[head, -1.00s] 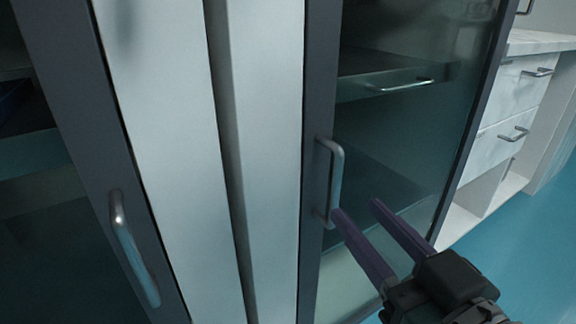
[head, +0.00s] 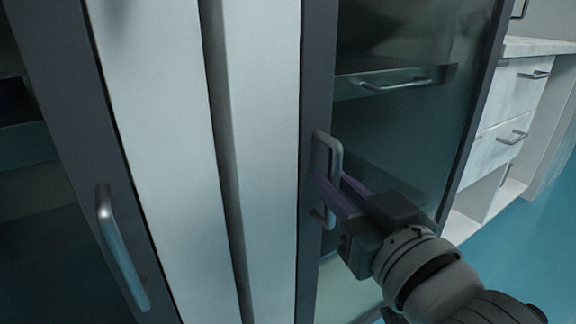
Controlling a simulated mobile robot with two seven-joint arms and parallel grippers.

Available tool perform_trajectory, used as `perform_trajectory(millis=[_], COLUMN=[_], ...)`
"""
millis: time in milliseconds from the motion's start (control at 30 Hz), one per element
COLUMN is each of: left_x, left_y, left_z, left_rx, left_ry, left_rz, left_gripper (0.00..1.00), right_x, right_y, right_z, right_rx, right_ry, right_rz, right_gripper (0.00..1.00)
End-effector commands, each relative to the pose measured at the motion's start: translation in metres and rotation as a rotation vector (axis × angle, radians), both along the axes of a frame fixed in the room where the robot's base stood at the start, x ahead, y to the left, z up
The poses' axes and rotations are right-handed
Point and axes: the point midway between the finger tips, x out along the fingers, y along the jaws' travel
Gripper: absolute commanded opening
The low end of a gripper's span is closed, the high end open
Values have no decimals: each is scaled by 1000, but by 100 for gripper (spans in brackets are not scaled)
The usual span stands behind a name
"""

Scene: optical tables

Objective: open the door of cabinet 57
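A dark-framed glass cabinet door (head: 318,75) stands right of centre in the head view, closed against its frame as far as I can see. Its upright metal handle (head: 337,158) is on the door's left edge. My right gripper (head: 332,178) is at this handle, its purple fingers apart, one on each side of the bar. The fingers partly hide the handle's lower half, and I cannot tell whether they touch it. No cabinet number is readable. My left gripper is not in view.
A second dark-framed glass door with a handle (head: 122,250) is at the left, beyond pale upright panels (head: 160,130). A white drawer unit (head: 510,105) stands at the right. Blue floor (head: 530,240) is open at the lower right.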

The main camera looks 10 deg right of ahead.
Motion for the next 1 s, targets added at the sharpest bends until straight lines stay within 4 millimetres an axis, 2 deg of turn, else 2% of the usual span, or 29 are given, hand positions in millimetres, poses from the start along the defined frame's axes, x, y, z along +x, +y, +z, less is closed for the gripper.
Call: perform_trajectory(millis=[33, 167, 1000], left_x=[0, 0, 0], left_y=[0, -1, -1], left_z=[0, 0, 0], left_rx=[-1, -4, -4], left_ry=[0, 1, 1], left_rz=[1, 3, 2], left_gripper=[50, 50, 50], right_x=[0, 0, 0], right_y=[0, 0, 0], right_z=[0, 0, 0], right_rx=[0, 0, 0], right_ry=[0, 0, 0], right_rz=[0, 0, 0], right_gripper=[13, 0, 0])
